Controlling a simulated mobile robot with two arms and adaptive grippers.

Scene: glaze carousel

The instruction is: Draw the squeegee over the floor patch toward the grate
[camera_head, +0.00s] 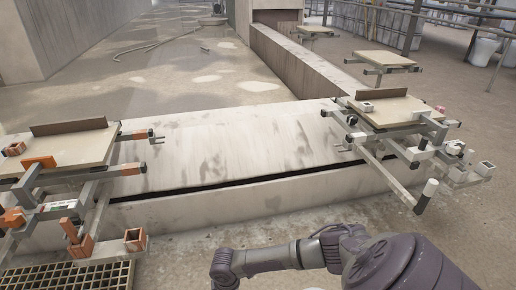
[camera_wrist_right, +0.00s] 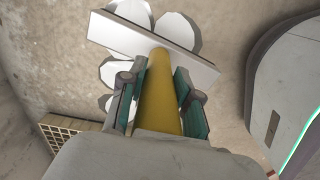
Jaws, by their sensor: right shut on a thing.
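My right gripper (camera_wrist_right: 158,82) is shut around the yellow handle (camera_wrist_right: 158,100) of the squeegee in the right wrist view. The squeegee's long pale head (camera_wrist_right: 110,32) lies across the far end of the handle, slanting down to the right. Several white rounded spots, which look like the floor patch (camera_wrist_right: 175,25), show beyond and beside the head. Whether the head touches the floor is unclear. The grate (camera_wrist_right: 62,132) shows at lower left in the right wrist view and at bottom left in the head view (camera_head: 70,276). My left gripper is out of view.
A low pale concrete platform (camera_head: 225,150) crosses the head view. A left clamp-framed table (camera_head: 65,145) stands near the grate, and a right one (camera_head: 390,108) stands at the platform's other end. A rounded grey body (camera_wrist_right: 285,90) fills the wrist view's right side.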

